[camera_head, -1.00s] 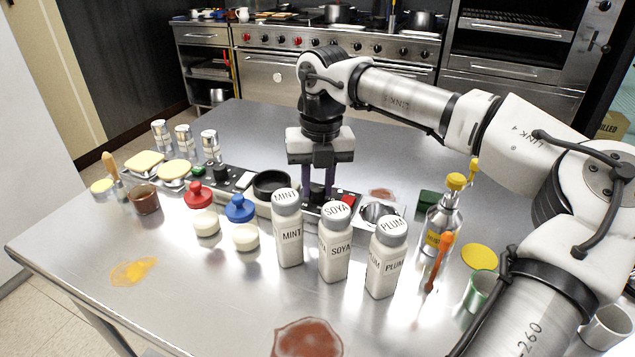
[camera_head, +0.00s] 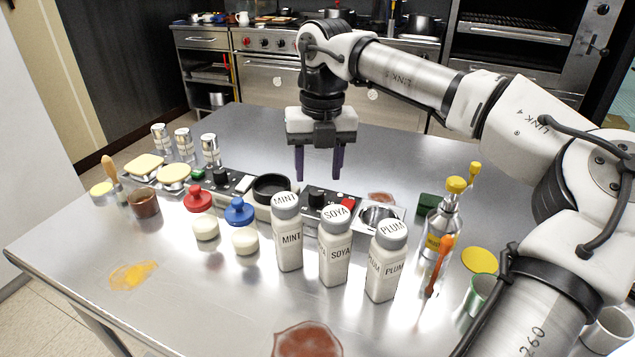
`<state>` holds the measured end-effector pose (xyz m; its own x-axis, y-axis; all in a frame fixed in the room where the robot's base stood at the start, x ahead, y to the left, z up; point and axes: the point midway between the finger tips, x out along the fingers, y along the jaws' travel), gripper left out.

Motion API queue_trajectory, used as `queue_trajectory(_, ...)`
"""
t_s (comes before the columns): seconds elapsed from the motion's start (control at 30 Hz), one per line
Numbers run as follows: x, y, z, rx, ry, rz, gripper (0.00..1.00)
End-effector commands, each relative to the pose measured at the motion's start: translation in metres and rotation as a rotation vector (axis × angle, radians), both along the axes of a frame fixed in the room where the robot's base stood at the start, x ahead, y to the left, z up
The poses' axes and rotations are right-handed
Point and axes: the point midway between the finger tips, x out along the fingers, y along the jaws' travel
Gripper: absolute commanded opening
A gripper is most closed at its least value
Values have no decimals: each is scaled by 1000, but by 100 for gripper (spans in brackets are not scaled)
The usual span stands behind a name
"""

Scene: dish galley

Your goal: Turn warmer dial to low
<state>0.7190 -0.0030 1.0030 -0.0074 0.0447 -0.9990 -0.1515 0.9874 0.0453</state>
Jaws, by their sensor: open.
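A black dial (camera_head: 317,197) stands on a dark control panel (camera_head: 330,194) behind the mint and soya bottles. Its pointer and any marks are too small to read. A second black dial (camera_head: 220,175) sits on another panel farther left, beside a pale switch (camera_head: 244,183). I cannot tell by label which one belongs to the warmer. My gripper (camera_head: 319,177) points down above the first dial, its two purple fingers open and apart. Nothing is between the fingers, and they appear clear of the dial.
A red switch (camera_head: 348,202) is close to the right of the first dial. A black round pan (camera_head: 271,187) sits to its left. Bottles of mint (camera_head: 288,240), soya (camera_head: 335,250) and plum (camera_head: 387,265) stand in front. The steel table (camera_head: 240,130) behind is clear.

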Motion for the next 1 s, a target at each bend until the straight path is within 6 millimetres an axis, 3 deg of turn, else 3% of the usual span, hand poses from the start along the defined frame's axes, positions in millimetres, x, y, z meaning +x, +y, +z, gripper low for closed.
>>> queue_trajectory(0.2,1,-2,52,0,-3,0,49)
queue_trajectory(0.4,1,-3,84,0,-1,0,49)
queue_trajectory(0.6,0,-4,95,0,0,2,49)
queue_trajectory(1.0,0,-4,95,0,0,1,49)
